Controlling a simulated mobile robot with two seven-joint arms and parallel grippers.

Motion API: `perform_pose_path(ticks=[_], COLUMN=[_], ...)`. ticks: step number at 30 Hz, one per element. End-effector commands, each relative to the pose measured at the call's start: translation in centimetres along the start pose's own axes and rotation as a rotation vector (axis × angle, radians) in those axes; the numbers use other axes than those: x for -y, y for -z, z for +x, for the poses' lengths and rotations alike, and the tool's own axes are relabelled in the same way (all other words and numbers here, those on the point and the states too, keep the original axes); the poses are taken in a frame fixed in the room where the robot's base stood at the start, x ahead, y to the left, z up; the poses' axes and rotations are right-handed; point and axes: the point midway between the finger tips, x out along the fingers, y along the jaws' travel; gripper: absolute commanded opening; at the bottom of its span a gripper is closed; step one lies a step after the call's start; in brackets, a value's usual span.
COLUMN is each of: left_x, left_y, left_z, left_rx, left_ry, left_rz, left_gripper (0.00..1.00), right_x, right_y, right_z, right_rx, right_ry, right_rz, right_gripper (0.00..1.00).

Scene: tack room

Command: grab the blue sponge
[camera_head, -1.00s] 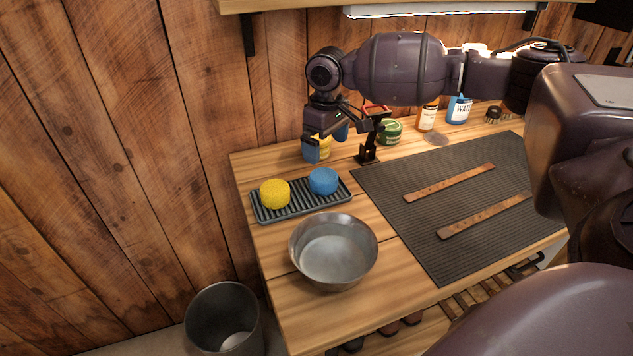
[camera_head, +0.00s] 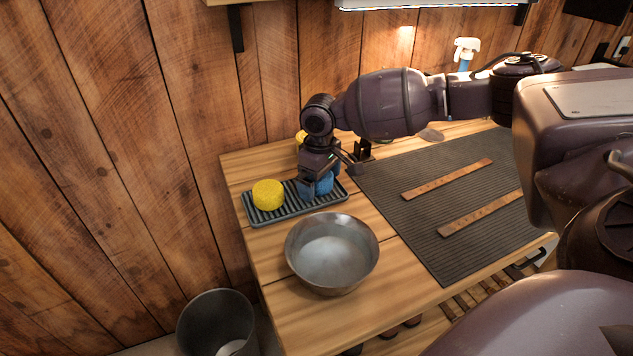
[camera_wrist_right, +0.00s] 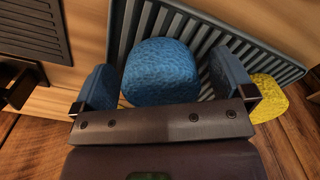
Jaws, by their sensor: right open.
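The blue sponge (camera_head: 324,183) sits at the right end of the dark ribbed tray (camera_head: 262,217), partly hidden behind my right gripper in the head view. My right gripper (camera_head: 318,190) is down at the sponge. In the right wrist view the blue sponge (camera_wrist_right: 160,72) lies between the two blue-padded fingers of my open right gripper (camera_wrist_right: 165,88). A gap shows between the sponge and each finger. My left gripper is in neither view.
A yellow sponge (camera_head: 268,195) sits at the tray's left end. A metal bowl (camera_head: 332,255) stands just in front of the tray. A dark ribbed mat (camera_head: 430,215) with two leather strips lies to the right. A bin (camera_head: 217,322) stands on the floor at lower left.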

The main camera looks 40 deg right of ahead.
Motion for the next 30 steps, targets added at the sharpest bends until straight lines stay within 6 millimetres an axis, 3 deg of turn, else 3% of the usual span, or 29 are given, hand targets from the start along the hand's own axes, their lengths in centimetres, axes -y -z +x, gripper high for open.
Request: perform_pose_path(ticks=[6, 16, 25, 30], left_x=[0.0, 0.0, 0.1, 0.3], left_y=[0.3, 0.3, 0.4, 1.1], left_z=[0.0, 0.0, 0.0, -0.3], left_rx=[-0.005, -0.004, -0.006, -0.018], left_ry=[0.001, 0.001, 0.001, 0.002], left_rz=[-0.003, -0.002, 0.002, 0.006], left_gripper=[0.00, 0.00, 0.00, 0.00], right_x=[0.0, 0.0, 0.0, 0.0], right_y=[0.0, 0.0, 0.0, 0.1], right_z=[-0.1, -0.1, -0.5, -2.7], right_rx=[-0.003, -0.002, -0.004, -0.008], right_ry=[-0.001, -0.001, -0.001, -0.003], right_rz=[0.000, 0.000, 0.001, 0.001], right_gripper=[0.98, 0.49, 0.48, 0.48])
